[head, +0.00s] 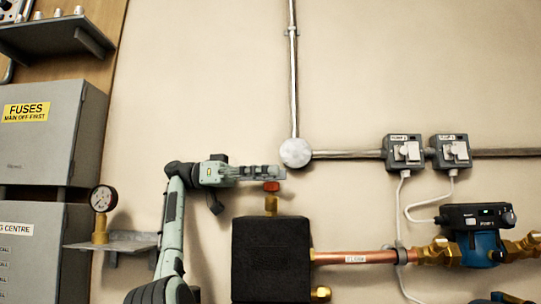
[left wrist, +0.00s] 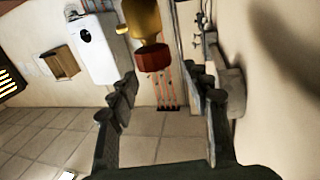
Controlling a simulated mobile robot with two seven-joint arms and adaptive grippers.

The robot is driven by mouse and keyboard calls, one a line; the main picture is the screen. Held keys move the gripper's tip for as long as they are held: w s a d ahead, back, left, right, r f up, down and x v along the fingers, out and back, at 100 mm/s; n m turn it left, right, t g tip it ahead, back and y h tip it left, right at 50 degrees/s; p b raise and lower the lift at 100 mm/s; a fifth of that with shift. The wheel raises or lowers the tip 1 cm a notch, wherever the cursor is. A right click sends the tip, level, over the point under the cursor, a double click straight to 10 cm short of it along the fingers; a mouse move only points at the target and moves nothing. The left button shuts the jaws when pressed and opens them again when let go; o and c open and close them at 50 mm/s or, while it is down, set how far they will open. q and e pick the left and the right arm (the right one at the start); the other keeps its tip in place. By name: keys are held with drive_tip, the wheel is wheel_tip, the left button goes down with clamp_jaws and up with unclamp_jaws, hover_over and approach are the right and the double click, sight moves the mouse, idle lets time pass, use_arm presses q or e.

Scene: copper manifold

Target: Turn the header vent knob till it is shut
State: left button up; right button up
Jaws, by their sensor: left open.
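The header vent knob (head: 271,186) is a small red cap on a brass stem (head: 271,205) above a black block. My left gripper (head: 280,172) is level, just above the knob in the head view, and its fingers point right. In the left wrist view the red knob (left wrist: 152,60) and its brass body (left wrist: 141,18) appear between the fingertips of my open left gripper (left wrist: 160,76). The fingers do not appear closed on it; whether either one touches it I cannot tell. My right gripper is not in view.
The black block (head: 271,260) stands below the knob, with a copper pipe (head: 355,257) running right to a blue pump (head: 480,247). A round conduit box (head: 295,152) sits on the wall up and right of the gripper. A gauge (head: 103,198) stands at left.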

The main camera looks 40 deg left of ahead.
use_arm(q)
wheel_tip(320, 180, up, 7)
idle(0.3)
idle(0.4)
